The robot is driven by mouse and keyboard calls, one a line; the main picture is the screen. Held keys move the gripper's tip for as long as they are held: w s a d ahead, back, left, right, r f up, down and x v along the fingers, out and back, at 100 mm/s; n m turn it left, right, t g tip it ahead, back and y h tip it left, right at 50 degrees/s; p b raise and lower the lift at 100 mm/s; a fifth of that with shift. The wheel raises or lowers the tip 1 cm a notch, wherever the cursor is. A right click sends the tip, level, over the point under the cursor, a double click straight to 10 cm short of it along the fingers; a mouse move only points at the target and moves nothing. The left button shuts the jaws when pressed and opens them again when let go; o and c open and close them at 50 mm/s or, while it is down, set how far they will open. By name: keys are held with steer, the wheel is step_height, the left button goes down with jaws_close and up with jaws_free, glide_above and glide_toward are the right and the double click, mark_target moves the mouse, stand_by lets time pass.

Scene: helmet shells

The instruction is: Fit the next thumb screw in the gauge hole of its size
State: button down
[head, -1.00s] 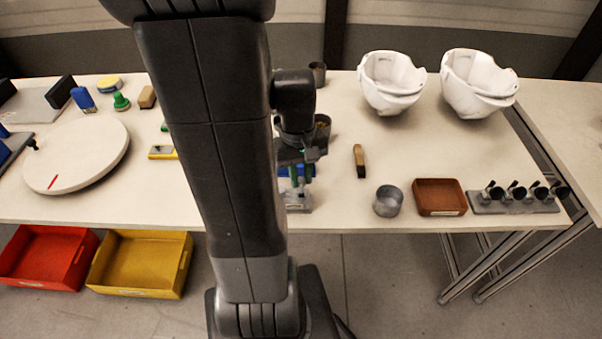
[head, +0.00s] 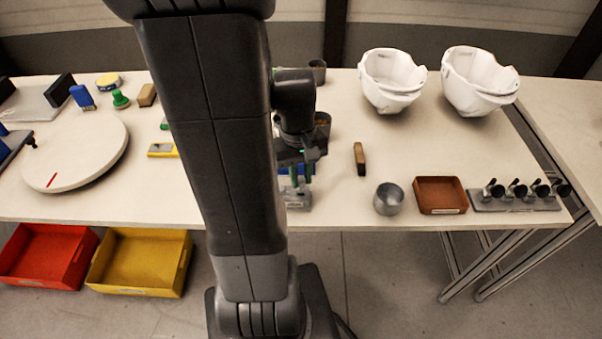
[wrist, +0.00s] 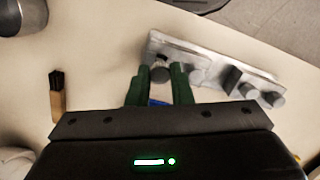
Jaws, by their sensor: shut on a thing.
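The grey gauge block (wrist: 215,60) lies near the table's front edge, and it also shows in the head view (head: 297,198), partly behind my arm. I cannot tell whether the screw's tip is in a hole. In the head view my gripper (head: 301,170) is above the block, and the screw is too small to make out.
A blue thing (head: 285,170) lies behind the block, partly hidden. A brush (head: 360,158), a metal cup (head: 388,199), a brown tray (head: 441,196) and a rack with several black knobs (head: 515,204) are to the right. Two white helmet shells (head: 392,82) stand behind.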

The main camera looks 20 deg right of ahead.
mark_target(301, 178)
steer(key=shift+f+b, duration=1.15)
steer(key=shift+f, duration=0.45)
stand_by(0.6)
steer(key=c, duration=1.2)
jaws_free()
step_height(301, 178, up, 14)
steer(key=w+p, duration=0.1)
steer(key=p, duration=0.1)
steer(key=shift+w, duration=0.3)
steer(key=shift+a+f, duration=0.1)
steer(key=shift+f, duration=0.05)
